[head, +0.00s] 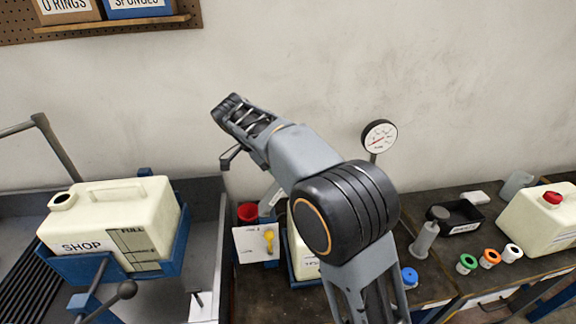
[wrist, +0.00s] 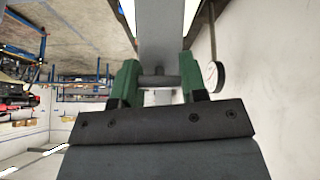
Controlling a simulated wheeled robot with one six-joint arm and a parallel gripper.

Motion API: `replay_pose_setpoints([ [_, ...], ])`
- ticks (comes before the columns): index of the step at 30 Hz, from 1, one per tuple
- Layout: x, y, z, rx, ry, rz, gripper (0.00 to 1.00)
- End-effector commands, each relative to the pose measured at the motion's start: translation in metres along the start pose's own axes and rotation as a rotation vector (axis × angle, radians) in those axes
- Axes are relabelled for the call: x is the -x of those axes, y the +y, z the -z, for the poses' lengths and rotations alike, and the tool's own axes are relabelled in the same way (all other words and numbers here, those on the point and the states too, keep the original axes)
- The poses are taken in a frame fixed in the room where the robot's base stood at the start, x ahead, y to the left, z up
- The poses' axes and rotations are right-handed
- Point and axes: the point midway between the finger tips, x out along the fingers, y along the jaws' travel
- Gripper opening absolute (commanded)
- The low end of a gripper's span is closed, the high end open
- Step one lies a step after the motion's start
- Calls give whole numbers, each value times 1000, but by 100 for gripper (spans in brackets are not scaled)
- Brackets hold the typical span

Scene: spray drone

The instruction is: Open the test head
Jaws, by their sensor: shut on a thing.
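My gripper (wrist: 160,84) shows in the wrist view, its two green fingers on either side of a grey part (wrist: 163,40). I cannot tell whether this is the test head. In the head view my arm reaches up and left over the bench, and I cannot make out my fingertips there. A round white gauge (head: 379,136) stands on a thin stem behind my arm. It also shows right of my fingers in the wrist view (wrist: 215,76).
A cream SHOP tank (head: 112,222) sits in a blue cradle at left. My arm hides part of the bench.

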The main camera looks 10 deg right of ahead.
Motion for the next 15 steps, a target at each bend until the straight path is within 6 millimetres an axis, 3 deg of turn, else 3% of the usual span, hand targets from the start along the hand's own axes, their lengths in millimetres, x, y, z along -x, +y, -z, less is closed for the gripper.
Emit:
replay_pose_setpoints([
  [6, 14, -3, -12, 1, -5, 7, 0],
  [15, 17, -4, -20, 2, -6, 4, 0],
])
